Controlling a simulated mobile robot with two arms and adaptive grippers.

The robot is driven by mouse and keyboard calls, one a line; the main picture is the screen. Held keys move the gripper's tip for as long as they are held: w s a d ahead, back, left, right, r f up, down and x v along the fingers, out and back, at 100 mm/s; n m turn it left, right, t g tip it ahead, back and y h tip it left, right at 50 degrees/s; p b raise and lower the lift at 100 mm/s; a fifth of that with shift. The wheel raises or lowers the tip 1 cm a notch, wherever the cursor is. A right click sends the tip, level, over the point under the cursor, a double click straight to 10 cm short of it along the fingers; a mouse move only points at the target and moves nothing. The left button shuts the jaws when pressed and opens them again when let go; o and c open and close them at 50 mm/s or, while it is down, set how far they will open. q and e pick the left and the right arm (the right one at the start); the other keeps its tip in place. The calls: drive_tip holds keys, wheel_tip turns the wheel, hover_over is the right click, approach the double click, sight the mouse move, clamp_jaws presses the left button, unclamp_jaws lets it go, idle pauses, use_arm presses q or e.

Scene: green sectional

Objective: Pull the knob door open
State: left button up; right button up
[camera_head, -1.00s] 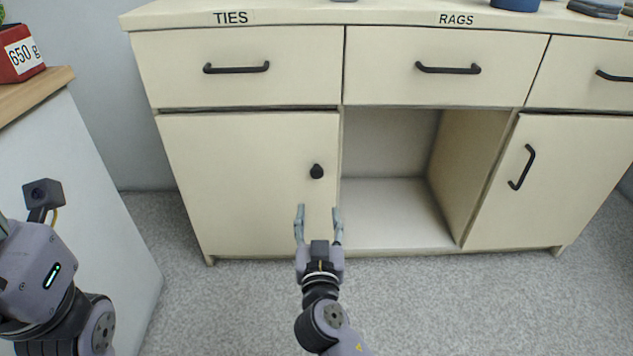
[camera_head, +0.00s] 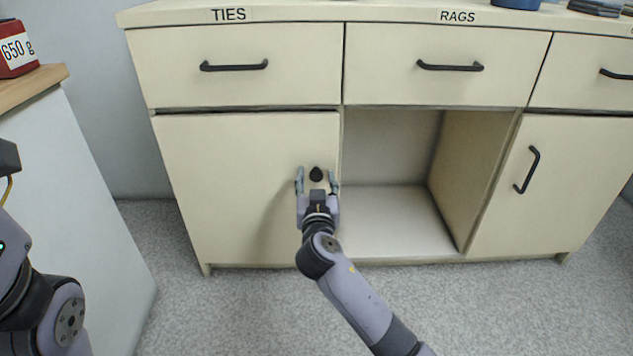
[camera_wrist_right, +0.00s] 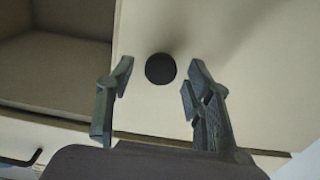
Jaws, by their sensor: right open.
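The knob door (camera_head: 230,190) is the cream lower-left door of the cabinet, and it looks shut. Its round black knob (camera_head: 316,174) sits near the door's right edge. My right gripper (camera_head: 317,176) is open in front of the door, with a finger on either side of the knob in the head view. In the right wrist view the knob (camera_wrist_right: 160,69) shows between and slightly beyond the open fingertips (camera_wrist_right: 158,75). I cannot tell whether a finger touches it. Of my left arm, only part shows at the left edge; its gripper is out of view.
Right of the door is an open cubby (camera_head: 390,215). Beyond it is another door with a black bar handle (camera_head: 527,170). Drawers labelled TIES (camera_head: 235,85) and RAGS (camera_head: 445,90) are above. A grey-white unit (camera_head: 75,200) stands at left. The floor (camera_head: 240,315) in front is clear.

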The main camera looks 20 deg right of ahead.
clamp_jaws()
idle(0.5)
